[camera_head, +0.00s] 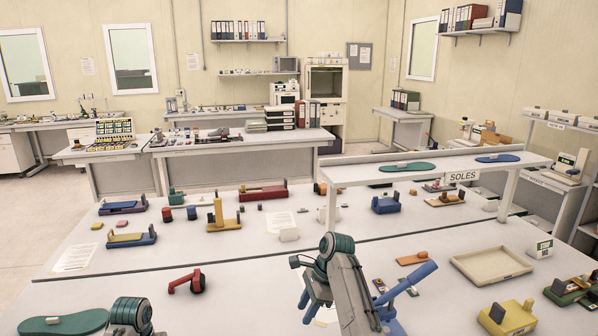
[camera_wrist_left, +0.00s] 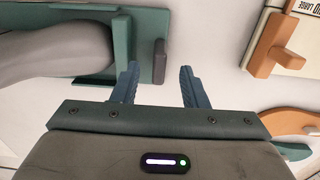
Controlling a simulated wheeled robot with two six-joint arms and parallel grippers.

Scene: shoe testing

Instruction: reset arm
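My left gripper (camera_wrist_left: 158,88) is open in the left wrist view, with its two blue fingers apart and only white table between them. A teal holder (camera_wrist_left: 140,40) with a grey rounded form (camera_wrist_left: 60,50) on it lies beside the left finger. In the head view only a joint of my left arm shows at the bottom left; its fingers are out of sight. My right gripper (camera_head: 316,291) hangs over the front of the table in the head view, fingers down. Its opening cannot be made out, and I see no object held in it.
A red piece (camera_head: 188,281) lies left of my right gripper. A beige tray (camera_head: 491,264) and a yellow block (camera_head: 508,317) are on the right. A raised shelf labelled SOLES (camera_head: 440,171) stands behind. Bare table lies around the red piece. An orange piece (camera_wrist_left: 276,47) shows in the wrist view.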

